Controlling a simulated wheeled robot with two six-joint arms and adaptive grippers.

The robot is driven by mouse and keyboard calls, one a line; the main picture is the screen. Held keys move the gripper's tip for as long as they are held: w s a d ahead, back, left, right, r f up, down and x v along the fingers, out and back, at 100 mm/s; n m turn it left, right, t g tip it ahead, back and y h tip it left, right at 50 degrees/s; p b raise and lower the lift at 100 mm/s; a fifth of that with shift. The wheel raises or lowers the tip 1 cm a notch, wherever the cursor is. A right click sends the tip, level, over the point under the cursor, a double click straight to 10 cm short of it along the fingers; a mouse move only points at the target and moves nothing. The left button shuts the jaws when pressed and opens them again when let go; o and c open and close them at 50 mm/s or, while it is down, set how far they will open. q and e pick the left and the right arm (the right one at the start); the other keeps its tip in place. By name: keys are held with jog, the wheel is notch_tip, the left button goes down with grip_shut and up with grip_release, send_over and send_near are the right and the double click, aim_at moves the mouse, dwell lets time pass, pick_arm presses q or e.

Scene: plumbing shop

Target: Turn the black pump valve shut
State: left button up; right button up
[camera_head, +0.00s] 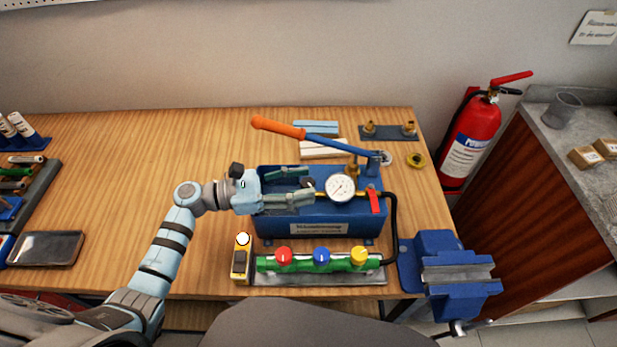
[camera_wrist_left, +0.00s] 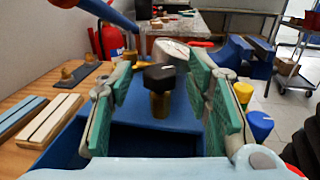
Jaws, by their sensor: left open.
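The black pump valve (camera_wrist_left: 159,76) is a black knob on a brass stem, standing on the blue pump box (camera_wrist_left: 140,140). In the head view the dark knob (camera_head: 309,182) shows beside the round white gauge (camera_head: 340,187). My left gripper (camera_head: 303,184) reaches over the blue box (camera_head: 270,228) from the left. It is open, with its green-padded fingers on either side of the knob. In the left wrist view the knob stands between the fingers (camera_wrist_left: 162,92), with visible gaps to both pads. My right gripper is not in view.
The pump's lever with its orange grip (camera_head: 278,128) slants above the box. A red lever (camera_head: 375,200) is right of the gauge. In front are a green manifold (camera_head: 302,264) with red, blue and yellow knobs and a yellow device (camera_head: 241,262). A blue vise (camera_head: 440,247) is at right.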

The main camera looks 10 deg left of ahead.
pick_arm(q)
jog(key=shift+x, duration=0.95)
jog(key=shift+w, duration=0.1)
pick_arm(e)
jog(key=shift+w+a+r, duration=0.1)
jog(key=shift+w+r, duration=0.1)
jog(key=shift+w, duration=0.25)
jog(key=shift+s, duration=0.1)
pick_arm(q)
jog(key=shift+c, duration=0.8)
grip_shut()
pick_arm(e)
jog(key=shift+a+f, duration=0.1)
